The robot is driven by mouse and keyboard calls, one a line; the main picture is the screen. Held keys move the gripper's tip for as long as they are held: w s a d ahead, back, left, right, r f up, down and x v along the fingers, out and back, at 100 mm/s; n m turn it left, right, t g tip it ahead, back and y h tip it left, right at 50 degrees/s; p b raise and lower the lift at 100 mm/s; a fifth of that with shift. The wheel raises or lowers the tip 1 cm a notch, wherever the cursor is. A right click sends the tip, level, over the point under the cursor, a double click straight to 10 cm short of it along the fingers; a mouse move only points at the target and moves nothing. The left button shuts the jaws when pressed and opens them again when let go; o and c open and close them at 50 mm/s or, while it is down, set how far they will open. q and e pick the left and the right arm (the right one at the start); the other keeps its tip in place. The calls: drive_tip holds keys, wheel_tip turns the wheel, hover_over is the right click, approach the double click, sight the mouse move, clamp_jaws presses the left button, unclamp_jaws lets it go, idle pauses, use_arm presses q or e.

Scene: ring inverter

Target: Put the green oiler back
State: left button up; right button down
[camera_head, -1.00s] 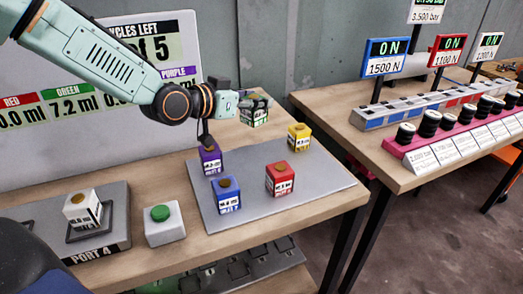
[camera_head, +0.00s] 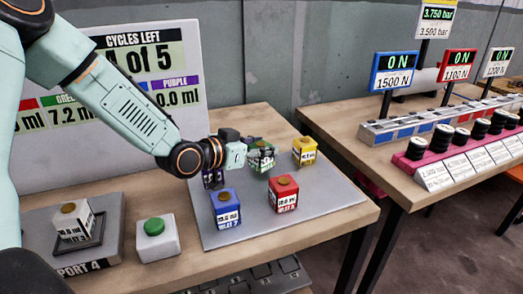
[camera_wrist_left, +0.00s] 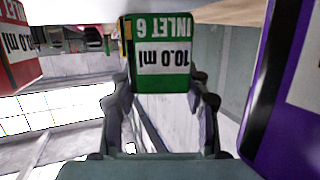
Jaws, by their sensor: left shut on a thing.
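The green oiler (camera_head: 261,160) is a small block with a white label, between the purple and yellow oilers at the back of the grey plate (camera_head: 330,196). My left gripper (camera_head: 246,152) reaches it from the left and is shut on it. In the left wrist view the oiler (camera_wrist_left: 162,58) sits between the fingers (camera_wrist_left: 163,85), its label reading "10.0 ml" and "INLET 6" upside down. I cannot tell whether its base touches the plate. My right gripper is not in view.
The purple oiler (camera_head: 212,179) stands close by, partly hidden by my arm. The blue (camera_head: 226,209), red (camera_head: 283,195) and yellow (camera_head: 304,151) oilers stand on the plate.

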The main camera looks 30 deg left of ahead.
use_arm(q)
drive_tip(key=shift+a+f, duration=0.1)
drive_tip(key=shift+a, duration=0.1)
drive_tip(key=shift+w+d+f, duration=0.1)
drive_tip(key=shift+d+f, duration=0.1)
drive_tip(key=shift+a+f+b, duration=0.15)
drive_tip(key=shift+f+b, duration=0.15)
drive_tip(key=shift+f, duration=0.1)
drive_tip(key=o, duration=1.2)
drive_tip(key=shift+r, duration=0.1)
